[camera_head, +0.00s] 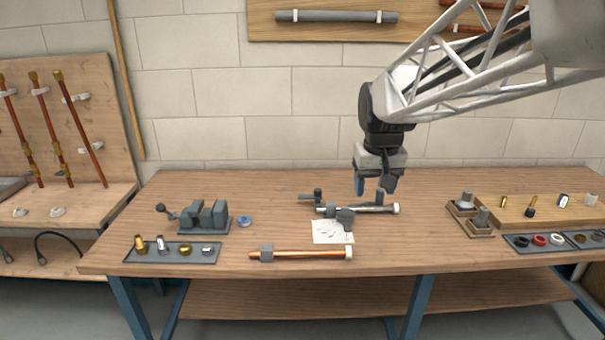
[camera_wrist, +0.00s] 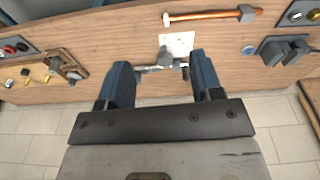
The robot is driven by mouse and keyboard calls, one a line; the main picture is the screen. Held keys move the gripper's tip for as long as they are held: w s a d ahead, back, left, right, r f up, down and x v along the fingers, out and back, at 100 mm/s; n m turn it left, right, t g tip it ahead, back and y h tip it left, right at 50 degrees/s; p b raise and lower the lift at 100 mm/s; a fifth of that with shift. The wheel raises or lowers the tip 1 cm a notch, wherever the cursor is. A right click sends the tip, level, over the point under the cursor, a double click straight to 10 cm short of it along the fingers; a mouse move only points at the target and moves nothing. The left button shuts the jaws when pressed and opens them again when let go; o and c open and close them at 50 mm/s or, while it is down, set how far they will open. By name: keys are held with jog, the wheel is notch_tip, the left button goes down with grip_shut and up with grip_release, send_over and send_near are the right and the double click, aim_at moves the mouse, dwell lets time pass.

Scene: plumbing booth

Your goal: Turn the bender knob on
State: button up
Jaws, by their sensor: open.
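A grey bending device with a pale metal tube (camera_head: 370,208) lies at the middle of the bench. A dark grey knob-like part (camera_head: 345,216) stands at its front, over a white printed sheet (camera_head: 328,236). The same part (camera_wrist: 165,58) shows between my fingers in the wrist view. I cannot tell for sure whether it is the bender knob. My gripper (camera_head: 375,188) is open and points down, above and slightly behind the tube's right half. Its blue fingers (camera_wrist: 160,75) hold nothing. They hide part of the device in the wrist view.
A copper pipe (camera_head: 300,254) lies along the front edge. A grey vise (camera_head: 204,217), a blue disc (camera_head: 245,221) and a tray of fittings (camera_head: 172,253) are left. Grey blocks (camera_head: 470,215) and a ring tray (camera_head: 555,242) are right. Bench gaps lie on both sides of the device.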

jog(key=w+a+f, duration=0.2)
jog(key=w, duration=1.3)
jog(key=n+g, duration=0.2)
send_over(318, 190)
jog(key=f, duration=1.8)
jog(key=shift+s+d+f, duration=0.1)
jog(key=shift+s, duration=0.15)
jog(key=shift+w+f, duration=0.3)
jog(key=shift+w, duration=0.05)
jog(key=shift+f, duration=3.85)
grip_shut()
